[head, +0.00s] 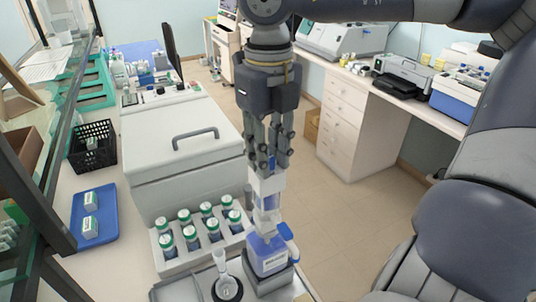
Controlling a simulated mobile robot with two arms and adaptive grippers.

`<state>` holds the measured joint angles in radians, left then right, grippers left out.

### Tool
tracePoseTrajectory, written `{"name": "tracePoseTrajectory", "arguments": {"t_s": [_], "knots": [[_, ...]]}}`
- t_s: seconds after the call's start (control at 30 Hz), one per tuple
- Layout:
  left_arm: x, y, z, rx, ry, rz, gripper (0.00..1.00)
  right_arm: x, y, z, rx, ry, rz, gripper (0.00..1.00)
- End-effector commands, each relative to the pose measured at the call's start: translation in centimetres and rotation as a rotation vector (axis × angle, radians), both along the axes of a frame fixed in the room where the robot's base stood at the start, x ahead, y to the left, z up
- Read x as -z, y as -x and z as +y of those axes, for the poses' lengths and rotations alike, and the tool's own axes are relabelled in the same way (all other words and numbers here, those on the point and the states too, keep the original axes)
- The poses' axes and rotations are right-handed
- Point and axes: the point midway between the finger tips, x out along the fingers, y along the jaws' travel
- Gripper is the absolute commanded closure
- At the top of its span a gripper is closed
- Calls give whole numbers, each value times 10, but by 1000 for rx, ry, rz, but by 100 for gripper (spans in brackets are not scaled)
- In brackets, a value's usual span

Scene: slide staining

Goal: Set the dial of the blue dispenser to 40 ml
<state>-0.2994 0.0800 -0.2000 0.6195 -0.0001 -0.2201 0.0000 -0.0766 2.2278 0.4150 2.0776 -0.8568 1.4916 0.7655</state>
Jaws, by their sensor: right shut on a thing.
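The blue dispenser (268,258) stands upright at the lower middle, on a grey base near the bench edge. It has a blue bottle with a white label, a clear and white upper part, and a blue piece at its right side. My right gripper (268,172) points down from above and is shut on the top of the dispenser. The fingers cover that top, and the dial and its setting cannot be read. My left gripper is not in view.
A rack (178,255) of several green-capped bottles stands left of the dispenser. A white funnel-like piece (222,268) stands close beside it. A lidded white box (180,150) is behind. A blue tray (92,232) and black basket (92,150) lie left. Open floor is right.

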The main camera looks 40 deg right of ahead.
Motion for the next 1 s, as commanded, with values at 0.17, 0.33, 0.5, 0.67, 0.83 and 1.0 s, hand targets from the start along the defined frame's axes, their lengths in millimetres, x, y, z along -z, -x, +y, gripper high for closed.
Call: {"name": "tracePoseTrajectory", "arguments": {"t_s": [0.17,0.33,0.5,0.67,0.83,1.0], "knots": [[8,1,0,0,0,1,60,2,0,-1,-149,1,0,100],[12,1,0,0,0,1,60,1,1,-2,-292,0,2,100],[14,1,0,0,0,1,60,1,0,-2,-416,0,2,100],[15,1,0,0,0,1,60,0,0,-3,-505,0,1,100],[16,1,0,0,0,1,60,0,0,-3,-565,0,1,100],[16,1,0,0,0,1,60,0,0,-3,-594,0,1,100]]}}
